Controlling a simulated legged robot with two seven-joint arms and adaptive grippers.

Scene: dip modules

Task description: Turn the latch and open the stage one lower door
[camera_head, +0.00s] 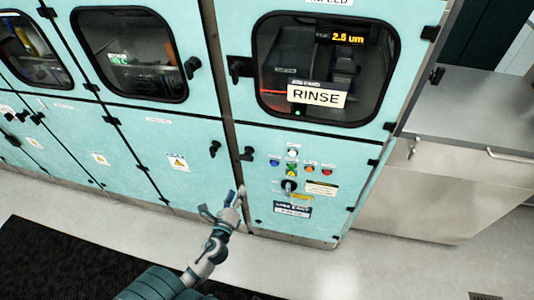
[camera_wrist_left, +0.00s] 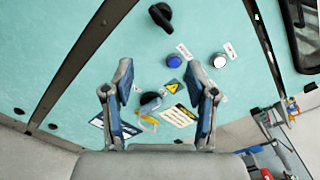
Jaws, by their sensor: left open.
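The teal machine front has lower doors below its windows. A black latch (camera_head: 248,154) sits at the upper left edge of the lower right panel (camera_head: 262,215), and another black latch (camera_head: 214,149) sits on the lower door (camera_head: 165,140) to its left. I cannot read which is stage one; both panels look shut. My left gripper (camera_head: 224,201) is open and empty, below the latches near the seam between the panels. In the left wrist view, the open fingers (camera_wrist_left: 157,82) point at the panel, with a black latch (camera_wrist_left: 160,15) beyond them at the top. My right gripper is not in view.
Coloured buttons (camera_head: 292,165) and a black rotary switch (camera_head: 289,186) sit on the right panel, below the RINSE window (camera_head: 325,70). A grey metal cabinet (camera_head: 460,160) stands at right. A dark mat (camera_head: 60,262) lies at left; pale floor is clear in front.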

